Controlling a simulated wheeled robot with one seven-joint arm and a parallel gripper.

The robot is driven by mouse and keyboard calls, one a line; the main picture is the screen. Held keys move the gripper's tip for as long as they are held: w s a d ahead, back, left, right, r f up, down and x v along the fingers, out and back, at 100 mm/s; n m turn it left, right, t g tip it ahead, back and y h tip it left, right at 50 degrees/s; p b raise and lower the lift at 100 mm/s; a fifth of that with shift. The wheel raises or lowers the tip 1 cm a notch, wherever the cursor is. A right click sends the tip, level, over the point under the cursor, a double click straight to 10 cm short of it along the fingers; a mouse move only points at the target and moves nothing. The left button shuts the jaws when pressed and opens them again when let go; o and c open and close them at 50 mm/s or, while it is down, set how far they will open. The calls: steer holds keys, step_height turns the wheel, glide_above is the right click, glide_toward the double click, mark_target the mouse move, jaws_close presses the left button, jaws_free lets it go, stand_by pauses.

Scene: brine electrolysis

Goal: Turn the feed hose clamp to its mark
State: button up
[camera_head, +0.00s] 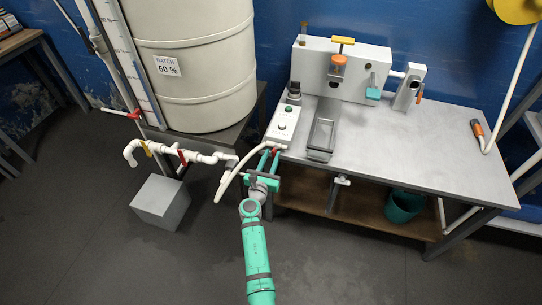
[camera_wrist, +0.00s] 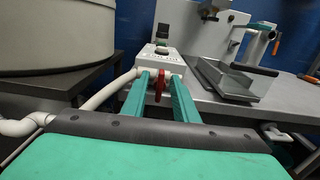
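A small red part (camera_wrist: 160,85), seemingly the hose clamp, sits at the front of the white control box (camera_wrist: 158,64), near the hose end. It also shows in the head view (camera_head: 274,150). My gripper (camera_wrist: 160,88) reaches toward it with two green fingers, one on each side of the red part. A gap shows between the fingers and the red part, so my gripper appears open around it. In the head view my gripper (camera_head: 268,158) is at the table's left front corner. A white hose (camera_head: 228,178) curves left from there. No mark can be made out.
A large tank (camera_head: 200,90) stands on a dark stand to the left, with white piping (camera_head: 180,153) and red and yellow valve handles below. A grey tray (camera_head: 321,136) lies on the table (camera_head: 420,150) to the right. A grey block (camera_head: 160,203) stands on the floor.

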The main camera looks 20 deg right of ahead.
steer(key=shift+w+d, duration=0.2)
steer(key=shift+d, duration=0.2)
steer(key=shift+a, duration=0.1)
jaws_close()
steer(key=shift+w, duration=0.1)
steer(key=shift+m, duration=0.4)
